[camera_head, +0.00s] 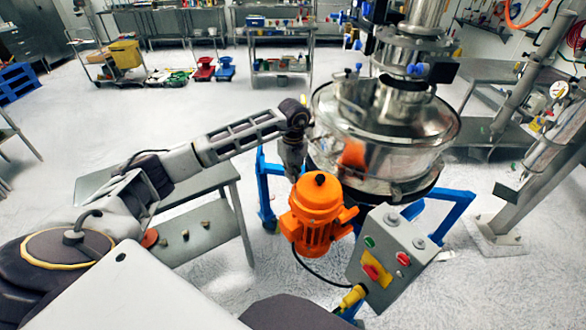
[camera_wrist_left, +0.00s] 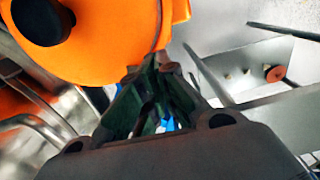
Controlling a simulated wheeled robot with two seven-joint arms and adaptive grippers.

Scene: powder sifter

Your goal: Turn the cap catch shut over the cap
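The steel powder sifter (camera_head: 400,130) stands on a blue frame, with an orange motor (camera_head: 316,215) at its front left. The motor's rounded orange end, with a black knob (camera_wrist_left: 44,18), fills the upper left of the left wrist view. My left gripper (camera_head: 293,172) points down beside the sifter's rim, just above and left of the motor. Its fingertips (camera_wrist_left: 152,62) come together close to the orange housing. I see nothing held between them. I cannot make out the cap catch or tell which part is the cap. My right gripper is not in view.
A grey control box (camera_head: 392,258) is below right of the motor. A low steel table (camera_head: 205,185) at left carries several small pieces and a round orange-red piece (camera_wrist_left: 275,73) on its lower shelf. A steel post (camera_head: 545,165) stands at right. Open floor lies left.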

